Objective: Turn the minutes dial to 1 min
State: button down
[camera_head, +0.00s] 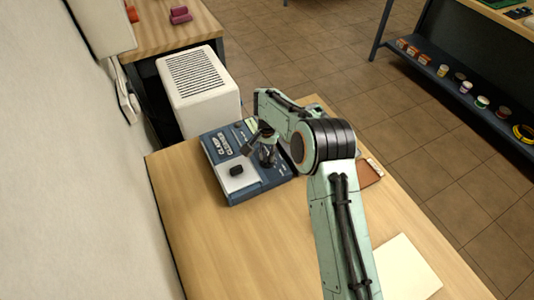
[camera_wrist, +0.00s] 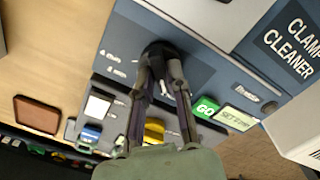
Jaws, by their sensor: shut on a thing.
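The blue clamp cleaner (camera_head: 228,143) stands on the wooden table near the wall. In the wrist view its panel (camera_wrist: 200,70) shows a round black dial (camera_wrist: 158,46), with small blurred minute labels to its left. My gripper (camera_wrist: 163,62) is shut on the dial, and its fingers hide much of it. The dial's pointer and setting cannot be read. The display (camera_wrist: 235,118) seems to read "SET TIME", beside a green GO button (camera_wrist: 206,107). In the head view my gripper (camera_head: 267,158) is at the panel's right part, and the dial is hidden there.
A white vented box (camera_head: 200,90) stands behind the cleaner. A brown pad (camera_head: 371,173) lies right of it. A white sheet (camera_head: 405,270) lies at the table's front right. The front left of the table is clear.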

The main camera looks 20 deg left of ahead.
aim_at(267, 157)
jog(key=shift+m, duration=1.4)
jog(key=shift+w, duration=0.1)
jog(key=c, duration=1.1)
grip_release()
jog(key=shift+r, duration=0.1)
notch_tip(267, 157, up, 12)
jog(key=shift+d, duration=0.1)
